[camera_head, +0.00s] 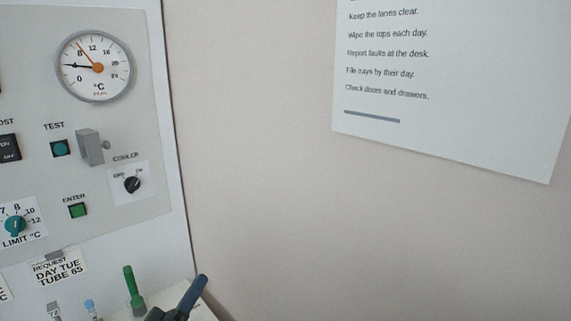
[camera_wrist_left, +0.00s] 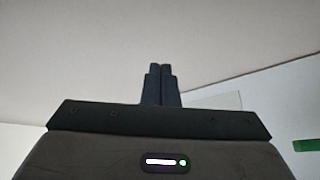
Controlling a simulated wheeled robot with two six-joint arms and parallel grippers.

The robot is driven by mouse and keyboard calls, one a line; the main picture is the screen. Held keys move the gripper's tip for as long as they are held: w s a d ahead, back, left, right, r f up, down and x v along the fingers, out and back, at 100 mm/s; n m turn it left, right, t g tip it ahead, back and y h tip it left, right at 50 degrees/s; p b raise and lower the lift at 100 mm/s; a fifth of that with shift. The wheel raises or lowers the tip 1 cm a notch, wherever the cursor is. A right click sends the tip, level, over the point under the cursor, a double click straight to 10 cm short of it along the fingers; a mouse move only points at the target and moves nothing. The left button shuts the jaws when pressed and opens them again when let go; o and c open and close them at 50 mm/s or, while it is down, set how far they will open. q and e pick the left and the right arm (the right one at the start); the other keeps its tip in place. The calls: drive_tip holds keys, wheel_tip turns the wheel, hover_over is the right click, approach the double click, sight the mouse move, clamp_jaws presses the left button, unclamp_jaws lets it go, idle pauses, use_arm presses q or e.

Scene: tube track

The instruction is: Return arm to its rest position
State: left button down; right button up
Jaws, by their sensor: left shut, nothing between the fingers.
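My left gripper (camera_head: 199,282) shows at the bottom of the head view as dark fingers pointing up and to the right. In the left wrist view its two fingers (camera_wrist_left: 160,70) are together, with nothing between them. They point at a plain pale surface and touch nothing that I can see. Most of the left arm is out of the head view. My right gripper is in neither view.
A grey control panel (camera_head: 120,215) with a round dial (camera_head: 95,67), switches and knobs fills the left. A green upright piece (camera_head: 133,288) stands close to my left gripper. A notice (camera_head: 440,130) hangs on the bare wall (camera_head: 290,190) at the right.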

use_arm(q)
drive_tip(key=s+a+f+m+g+y, duration=0.1)
drive_tip(key=s+f+m+g, duration=0.15)
drive_tip(key=f, duration=0.45)
drive_tip(key=s+f+m+g+y, duration=0.1)
drive_tip(key=s+f+g, duration=0.3)
drive_tip(key=f, duration=0.3)
drive_tip(key=s+a+f+m+g+y, duration=0.1)
drive_tip(key=s+f+m+g+y, duration=0.2)
drive_tip(key=f, duration=0.4)
drive_tip(key=s+a+f+g+y, duration=0.2)
drive_tip(key=s+a+f+g, duration=0.25)
drive_tip(key=s, duration=0.35)
drive_tip(key=s+a+f+g+y, duration=0.25)
drive_tip(key=s+a+f, duration=0.25)
drive_tip(key=s, duration=0.3)
wheel_tip(320, 180, down, 30)
drive_tip(key=a+g, duration=0.1)
drive_tip(key=a, duration=0.1)
drive_tip(key=s+a+f+g, duration=0.1)
drive_tip(key=s+f, duration=1.7)
drive_tip(key=f, duration=0.1)
drive_tip(key=shift+s+n, duration=0.35)
drive_tip(key=shift+n, duration=0.1)
drive_tip(key=shift+g+h, duration=0.25)
